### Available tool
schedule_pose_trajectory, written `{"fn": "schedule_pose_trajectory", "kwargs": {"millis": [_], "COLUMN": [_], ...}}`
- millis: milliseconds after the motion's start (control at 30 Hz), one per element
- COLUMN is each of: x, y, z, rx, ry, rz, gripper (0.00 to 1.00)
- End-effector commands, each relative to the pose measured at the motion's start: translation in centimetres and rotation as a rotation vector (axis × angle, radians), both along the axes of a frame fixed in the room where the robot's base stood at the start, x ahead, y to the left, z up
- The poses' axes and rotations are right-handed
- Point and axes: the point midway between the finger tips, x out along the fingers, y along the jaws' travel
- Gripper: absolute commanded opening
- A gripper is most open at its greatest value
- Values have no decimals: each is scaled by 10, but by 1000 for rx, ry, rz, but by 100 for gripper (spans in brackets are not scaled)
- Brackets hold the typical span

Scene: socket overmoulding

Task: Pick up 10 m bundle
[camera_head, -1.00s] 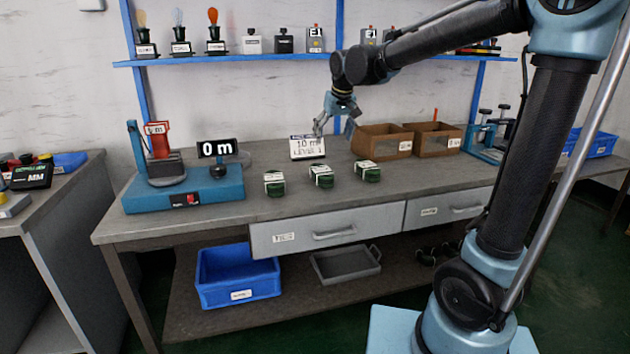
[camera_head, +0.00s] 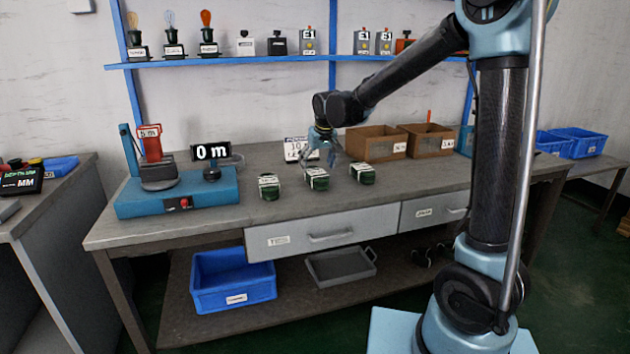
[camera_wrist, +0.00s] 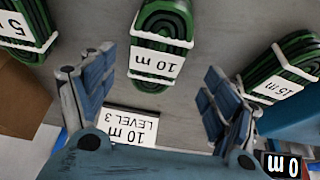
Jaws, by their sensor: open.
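The 10 m bundle (camera_head: 316,179), a dark green coil with white bands, is the middle one of three on the workbench (camera_head: 420,187). In the wrist view the 10 m bundle (camera_wrist: 159,46) lies at top centre, its label upside down. My gripper (camera_head: 322,155) is above and just behind it in the head view. In the wrist view my gripper (camera_wrist: 158,65) is open and empty, one finger either side of the picture's middle, with the bundle beyond the fingertips. A white "10 m LEVEL 3" card (camera_wrist: 128,127) shows between the fingers.
The 15 m bundle (camera_wrist: 283,70) and 5 m bundle (camera_wrist: 25,25) lie on either side. Brown boxes (camera_head: 376,143) stand at the back right. A blue device (camera_head: 180,197) and a "0 m" display (camera_head: 211,151) are at the left. Bare tabletop separates the bundles.

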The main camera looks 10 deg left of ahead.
Motion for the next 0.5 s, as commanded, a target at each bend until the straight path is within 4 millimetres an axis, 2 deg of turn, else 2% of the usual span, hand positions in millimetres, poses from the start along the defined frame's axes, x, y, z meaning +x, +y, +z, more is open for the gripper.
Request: {"fn": "schedule_pose_trajectory", "kwargs": {"millis": [167,500], "x": [4,16], "y": [1,6], "z": [-10,-46], "rx": [0,0], "ry": [0,0], "rz": [-1,-1], "gripper": [80,80]}}
